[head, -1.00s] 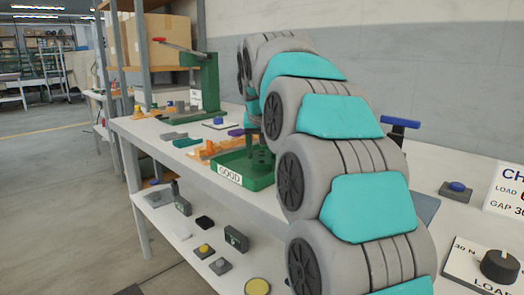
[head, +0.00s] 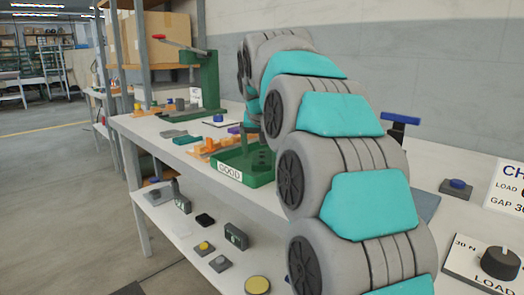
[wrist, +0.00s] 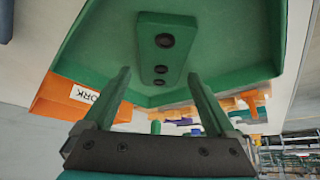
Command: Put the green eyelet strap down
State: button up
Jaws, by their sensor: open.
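The same tray, labelled GOOD, shows in the head view (head: 262,180). My gripper (wrist: 159,76) is open, its two green fingers spread apart at either side of the strap's near end. I see gaps between fingers and strap. In the head view my arm hides much of the tray's right side.
An orange holder with a label ending in "ORK" (wrist: 85,95) stands beside the tray. A green press with a red-tipped lever (head: 207,75) is at the far end of the bench. A knob panel (head: 490,265) is at the right. A lower shelf holds several small parts.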

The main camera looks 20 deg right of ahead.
jog(key=v, duration=1.2)
jog(key=shift+r, duration=0.5)
